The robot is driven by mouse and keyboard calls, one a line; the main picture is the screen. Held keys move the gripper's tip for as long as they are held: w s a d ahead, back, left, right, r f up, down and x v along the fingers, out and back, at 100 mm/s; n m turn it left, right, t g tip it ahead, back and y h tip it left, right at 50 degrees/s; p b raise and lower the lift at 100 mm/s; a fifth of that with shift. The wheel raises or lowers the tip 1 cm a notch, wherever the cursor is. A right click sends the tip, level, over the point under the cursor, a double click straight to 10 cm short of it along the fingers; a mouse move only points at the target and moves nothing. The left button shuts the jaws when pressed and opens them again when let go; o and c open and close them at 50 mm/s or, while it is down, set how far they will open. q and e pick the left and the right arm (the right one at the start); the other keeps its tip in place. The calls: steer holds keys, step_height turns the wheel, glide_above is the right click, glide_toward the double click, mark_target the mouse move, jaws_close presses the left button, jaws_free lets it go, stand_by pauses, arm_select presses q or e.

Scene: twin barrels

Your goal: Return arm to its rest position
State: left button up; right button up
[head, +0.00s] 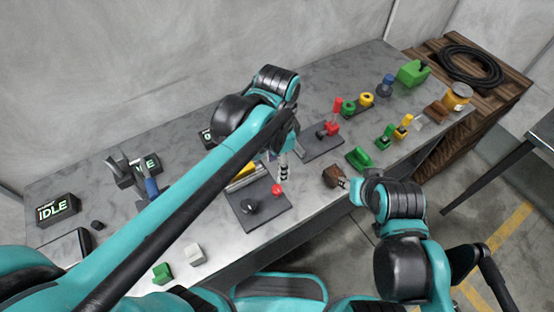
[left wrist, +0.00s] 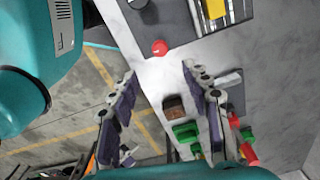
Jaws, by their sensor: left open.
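My left arm reaches across the table (head: 330,75) in the head view, with its elbow-like joint raised over the middle. My left gripper (head: 284,172) hangs below it, partly hidden by the arm. In the left wrist view the left gripper (left wrist: 160,70) has its two fingers wide apart with nothing between them. A dark board with a red knob (head: 277,189) lies just beside it. My right arm is folded at the lower right, near the table's front edge.
A brown block (head: 332,175) lies close to my right arm. Green (head: 359,158), red (head: 331,129) and yellow (head: 366,99) parts stand farther right. A sign reading IDLE (head: 57,208) is at the left. A wooden crate with a black coil (head: 470,64) stands beyond the right end.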

arm_select(q)
steer(key=s+a+f+n+t, duration=0.2)
steer(key=a+n+t, duration=0.5)
steer(key=a+n, duration=0.6)
steer(key=s+a, duration=0.1)
steer(key=a, duration=0.2)
steer(key=shift+s, duration=0.2)
